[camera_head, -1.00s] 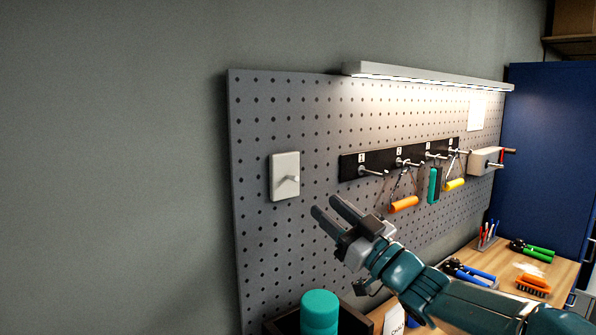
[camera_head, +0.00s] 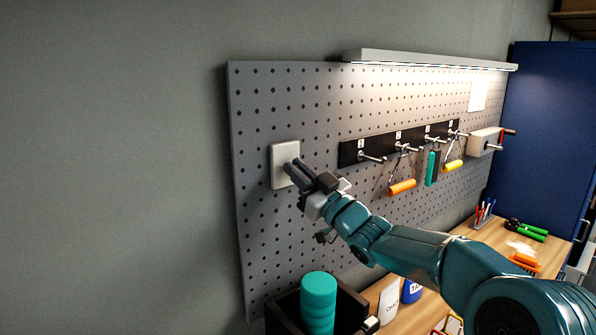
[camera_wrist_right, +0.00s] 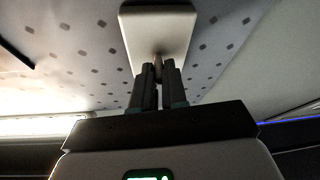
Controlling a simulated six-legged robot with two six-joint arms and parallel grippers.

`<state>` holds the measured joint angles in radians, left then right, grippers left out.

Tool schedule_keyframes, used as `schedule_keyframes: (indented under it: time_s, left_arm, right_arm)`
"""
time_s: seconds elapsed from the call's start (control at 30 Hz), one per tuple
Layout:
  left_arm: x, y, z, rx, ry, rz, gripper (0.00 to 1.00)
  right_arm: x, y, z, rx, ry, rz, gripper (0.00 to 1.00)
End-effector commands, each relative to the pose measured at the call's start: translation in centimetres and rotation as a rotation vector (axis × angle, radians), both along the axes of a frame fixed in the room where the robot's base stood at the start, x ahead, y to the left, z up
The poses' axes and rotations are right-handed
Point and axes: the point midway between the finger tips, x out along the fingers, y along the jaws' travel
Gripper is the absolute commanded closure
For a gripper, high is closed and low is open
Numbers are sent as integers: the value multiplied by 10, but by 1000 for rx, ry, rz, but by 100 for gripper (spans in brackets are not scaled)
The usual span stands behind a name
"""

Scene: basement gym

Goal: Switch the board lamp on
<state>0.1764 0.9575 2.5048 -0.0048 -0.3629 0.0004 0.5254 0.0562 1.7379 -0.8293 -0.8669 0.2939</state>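The pale switch plate (camera_head: 281,158) is on the left part of the pegboard; in the right wrist view the plate (camera_wrist_right: 178,28) fills the top middle. Its small lever (camera_wrist_right: 158,64) sticks out toward my right gripper. My right gripper (camera_head: 291,168) is at the plate's lower right. In the wrist view the fingers (camera_wrist_right: 160,78) are close together with the lever's end between them. They hide that end and, in the head view, the lever. The board lamp (camera_head: 430,60) is a long bar along the pegboard's top; its underside glows. My left gripper is not in view.
Tools hang from a black hook rail (camera_head: 375,152) right of the switch. Below, a teal cylinder (camera_head: 318,295) stands in a dark box, and the wooden bench (camera_head: 480,236) holds pliers and a brush. The wall left is clear.

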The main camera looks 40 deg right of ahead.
Motion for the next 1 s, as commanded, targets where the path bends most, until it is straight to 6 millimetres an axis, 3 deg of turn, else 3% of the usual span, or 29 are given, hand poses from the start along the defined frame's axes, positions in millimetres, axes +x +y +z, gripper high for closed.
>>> schedule_keyframes:
  time_s: [0.27, 0.6, 1.0]
  left_arm:
    - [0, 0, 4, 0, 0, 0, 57]
    - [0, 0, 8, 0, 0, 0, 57]
    - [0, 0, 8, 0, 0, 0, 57]
  right_arm:
    - [0, 2, 3, 0, 31, 7, 100]
    - [2, 4, 9, 28, 290, 14, 100]
    - [4, 4, 12, 45, 438, 13, 100]
